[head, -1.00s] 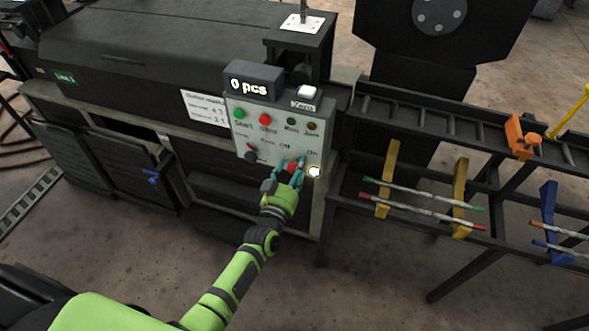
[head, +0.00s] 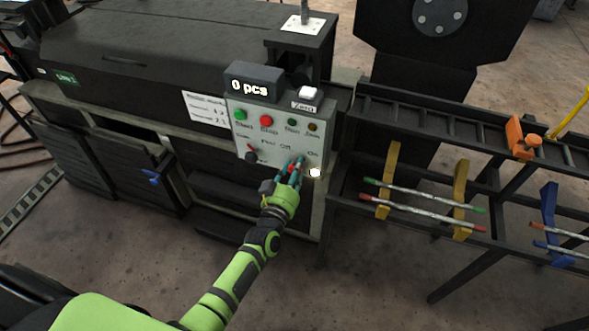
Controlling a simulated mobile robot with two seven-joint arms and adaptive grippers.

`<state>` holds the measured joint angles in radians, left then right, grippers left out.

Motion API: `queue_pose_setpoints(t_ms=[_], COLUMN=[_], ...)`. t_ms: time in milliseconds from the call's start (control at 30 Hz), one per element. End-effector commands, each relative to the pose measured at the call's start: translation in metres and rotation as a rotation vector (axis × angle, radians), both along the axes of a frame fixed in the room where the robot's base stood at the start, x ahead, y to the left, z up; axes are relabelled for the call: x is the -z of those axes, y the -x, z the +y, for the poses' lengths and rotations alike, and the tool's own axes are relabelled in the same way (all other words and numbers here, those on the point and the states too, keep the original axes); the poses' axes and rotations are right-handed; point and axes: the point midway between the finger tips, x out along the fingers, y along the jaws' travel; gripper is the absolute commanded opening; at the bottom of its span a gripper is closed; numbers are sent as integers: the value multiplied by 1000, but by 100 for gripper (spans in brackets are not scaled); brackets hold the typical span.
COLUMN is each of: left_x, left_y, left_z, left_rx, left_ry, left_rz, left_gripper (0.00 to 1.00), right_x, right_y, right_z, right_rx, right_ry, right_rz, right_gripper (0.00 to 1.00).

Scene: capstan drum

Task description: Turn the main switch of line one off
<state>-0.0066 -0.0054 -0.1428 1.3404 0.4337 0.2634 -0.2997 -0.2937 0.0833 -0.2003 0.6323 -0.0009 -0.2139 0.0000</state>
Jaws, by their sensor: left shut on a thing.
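The grey control panel (head: 272,105) of line one stands at the middle, with "Off" and "On" labels at its lower right. The red main switch (head: 291,169) sits just below these labels, mostly hidden by my fingers. My left gripper (head: 295,166) reaches up from below and is shut on the red switch, with teal fingertips at its sides. The switch's exact angle cannot be told. A white lamp (head: 315,172) glows right beside it. My right gripper is not in view.
The panel also carries a green start button (head: 240,114), a red stop button (head: 266,120) and a small selector knob (head: 252,157). A "0 pcs" display (head: 253,86) sits on top. A dark rack with coloured rods (head: 420,197) stands to the right.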

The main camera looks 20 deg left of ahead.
Motion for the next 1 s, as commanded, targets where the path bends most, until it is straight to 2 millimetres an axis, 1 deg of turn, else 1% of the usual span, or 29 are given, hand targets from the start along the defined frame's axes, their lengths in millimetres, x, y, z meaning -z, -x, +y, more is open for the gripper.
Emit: queue_pose_setpoints(t_ms=[33,567,767,1000], left_x=[4,5,6,6], left_y=[1,2,2,2], left_z=[-1,-3,-4,-5], left_rx=[3,4,5,5], left_ry=[33,524,714,943], left_rz=[10,31,39,48], left_gripper=[3,3,3,3], right_x=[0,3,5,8], right_y=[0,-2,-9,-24], right_z=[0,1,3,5], right_rx=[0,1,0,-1], right_ry=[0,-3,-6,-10], right_rz=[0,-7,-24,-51], right_gripper=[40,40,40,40])
